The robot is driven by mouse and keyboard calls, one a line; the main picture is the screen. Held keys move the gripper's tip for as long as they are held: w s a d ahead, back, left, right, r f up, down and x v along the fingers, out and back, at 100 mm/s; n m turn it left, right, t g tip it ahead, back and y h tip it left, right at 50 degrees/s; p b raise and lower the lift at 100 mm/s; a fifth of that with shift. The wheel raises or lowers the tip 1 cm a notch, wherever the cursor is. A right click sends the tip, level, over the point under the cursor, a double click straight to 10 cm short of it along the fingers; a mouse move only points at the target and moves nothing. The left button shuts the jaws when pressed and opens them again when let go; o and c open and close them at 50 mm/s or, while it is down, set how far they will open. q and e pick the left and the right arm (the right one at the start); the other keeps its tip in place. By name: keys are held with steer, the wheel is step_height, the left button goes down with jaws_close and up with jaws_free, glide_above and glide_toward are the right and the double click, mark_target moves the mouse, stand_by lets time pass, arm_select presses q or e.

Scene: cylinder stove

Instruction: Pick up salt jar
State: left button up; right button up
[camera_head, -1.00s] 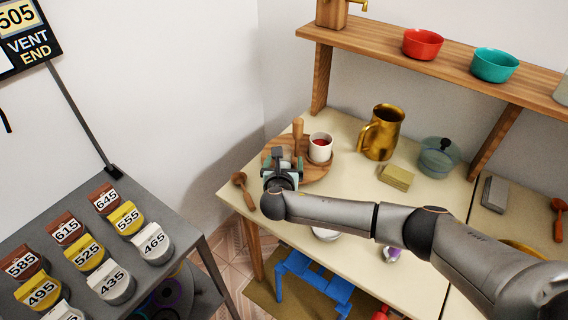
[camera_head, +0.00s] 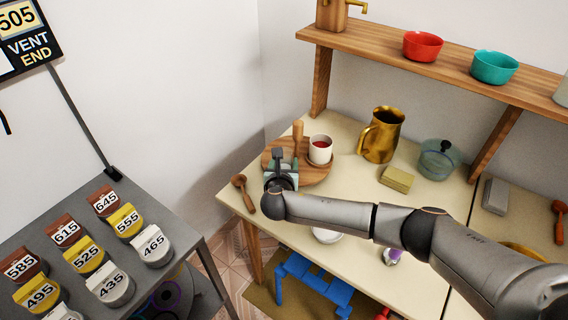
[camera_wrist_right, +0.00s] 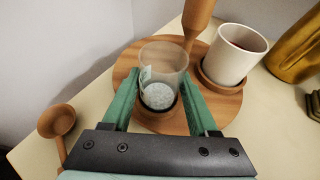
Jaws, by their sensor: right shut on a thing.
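The salt jar (camera_wrist_right: 160,92) is a clear glass jar with whitish grains in its lower part. In the right wrist view it is upright over a round wooden tray (camera_wrist_right: 226,108), at a small round wooden holder. I cannot tell whether its base still touches it. My right gripper (camera_wrist_right: 161,80) has a green finger on each side of the jar and is shut on it. In the head view this gripper (camera_head: 281,168) is at the tray's left front part and hides most of the jar. My left gripper is not in view.
A white cup (camera_head: 320,149) with red contents and an upright wooden handle (camera_head: 298,138) stand close behind the jar. A brass pitcher (camera_head: 381,135) is farther right. A wooden spoon (camera_head: 244,194) lies left of the tray. A shelf (camera_head: 440,68) with bowls hangs over the table's back.

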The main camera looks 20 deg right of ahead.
steer(key=shift+c, duration=1.1)
steer(key=shift+r, duration=0.3)
steer(key=r, duration=0.1)
steer(key=r+p, duration=0.1)
steer(key=r, duration=0.1)
steer(key=shift+s+a+r, duration=0.1)
steer(key=shift+s+r, duration=0.1)
steer(key=shift+s, duration=0.05)
arm_select(q)
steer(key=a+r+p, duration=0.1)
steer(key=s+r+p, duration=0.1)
steer(key=p, duration=0.1)
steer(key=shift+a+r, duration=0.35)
arm_select(e)
steer(key=d+r+v, duration=0.1)
steer(key=v, duration=0.7)
steer(key=d+r+v, duration=0.1)
steer(key=r+v, duration=0.1)
steer(key=v, duration=0.5)
steer(key=shift+s+a+r, duration=0.1)
steer(key=shift+a, duration=0.05)
